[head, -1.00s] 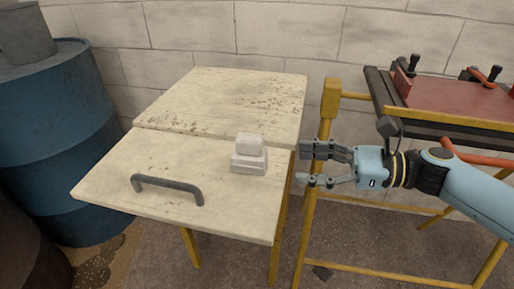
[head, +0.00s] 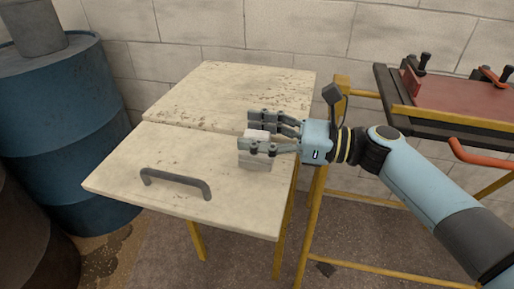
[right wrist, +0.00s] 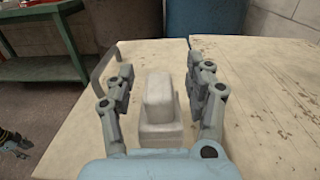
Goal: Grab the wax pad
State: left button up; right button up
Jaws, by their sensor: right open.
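The wax pad is a pale block with a narrower raised top; in the right wrist view the wax pad (right wrist: 160,112) stands upright between my fingers. In the head view the wax pad (head: 257,162) sits near the right edge of the pale bench top and is partly hidden by my fingers. My right gripper (head: 258,131) is open around it, one finger on each side. In the right wrist view my right gripper (right wrist: 163,85) shows gaps between both fingers and the pad.
A dark bar handle (head: 176,180) is fixed on the front of the worn pale bench top (head: 125,175). A blue barrel (head: 62,120) stands at the left. A yellow frame with a reddish board (head: 455,100) stands at the right. The bench's back half is clear.

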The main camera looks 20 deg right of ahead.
grip_shut()
dwell(0.3)
jog(key=shift+r, duration=0.1)
